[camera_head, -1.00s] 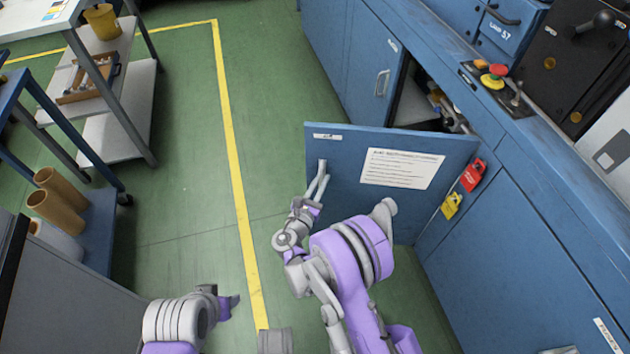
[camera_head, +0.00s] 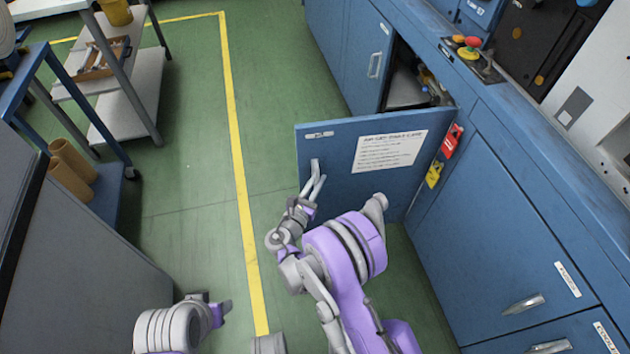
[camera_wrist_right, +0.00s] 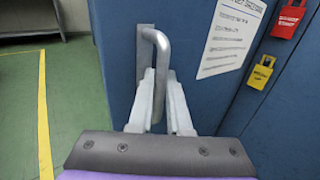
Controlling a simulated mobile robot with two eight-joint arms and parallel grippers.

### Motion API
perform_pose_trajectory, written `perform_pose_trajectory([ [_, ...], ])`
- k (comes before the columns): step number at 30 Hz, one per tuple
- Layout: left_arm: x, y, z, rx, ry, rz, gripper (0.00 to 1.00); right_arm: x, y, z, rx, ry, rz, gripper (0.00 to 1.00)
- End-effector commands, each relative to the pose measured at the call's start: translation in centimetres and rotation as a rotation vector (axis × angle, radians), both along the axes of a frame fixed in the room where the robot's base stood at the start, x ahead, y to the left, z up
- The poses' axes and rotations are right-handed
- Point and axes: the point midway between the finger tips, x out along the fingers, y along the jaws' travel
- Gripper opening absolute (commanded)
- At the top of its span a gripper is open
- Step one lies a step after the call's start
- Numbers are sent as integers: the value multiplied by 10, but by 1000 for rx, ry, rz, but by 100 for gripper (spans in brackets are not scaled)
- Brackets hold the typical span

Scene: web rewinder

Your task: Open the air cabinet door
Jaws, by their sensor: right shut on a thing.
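The blue air cabinet door (camera_head: 341,140) stands swung out from the cabinet front, with a white printed sheet (camera_head: 391,152) on its face. Its metal bar handle (camera_head: 315,170) is near the free edge. My right gripper (camera_head: 307,200) is shut on the handle; in the right wrist view the fingers (camera_wrist_right: 160,98) close around the handle's bar (camera_wrist_right: 161,48). The cabinet opening (camera_head: 408,80) shows behind the door, with fittings partly hidden inside. My left gripper (camera_head: 224,308) is low at the left, apart from the door; its fingers are too small to read.
A red tag (camera_head: 452,140) and a yellow tag (camera_head: 434,174) hang beside the door's hinge side. Blue cabinets run along the right. A grey-shelved cart (camera_head: 128,95) and brown tubes (camera_head: 70,170) stand at the left. Green floor with a yellow line (camera_head: 240,190) is clear between.

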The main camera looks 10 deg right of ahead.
Motion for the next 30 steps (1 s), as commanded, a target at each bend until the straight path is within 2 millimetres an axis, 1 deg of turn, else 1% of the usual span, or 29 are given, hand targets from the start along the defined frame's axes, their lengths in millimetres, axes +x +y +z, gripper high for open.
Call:
perform_pose_trajectory([
  [1,0,0,0,0,0,0,50,0,-4,0,-1,-2,-9,0],
  [16,0,0,0,0,0,0,50,0,-6,1,-2,-3,-12,0],
  [17,0,0,0,0,0,0,50,0,-6,1,-2,-2,-12,21],
  [18,0,0,0,0,0,0,50,0,-6,1,-2,-2,-12,28],
  [21,0,0,0,0,0,0,50,0,-5,0,-1,-2,-10,46],
  [30,0,0,0,0,0,0,50,-2,-1,0,-1,-1,-5,46],
])
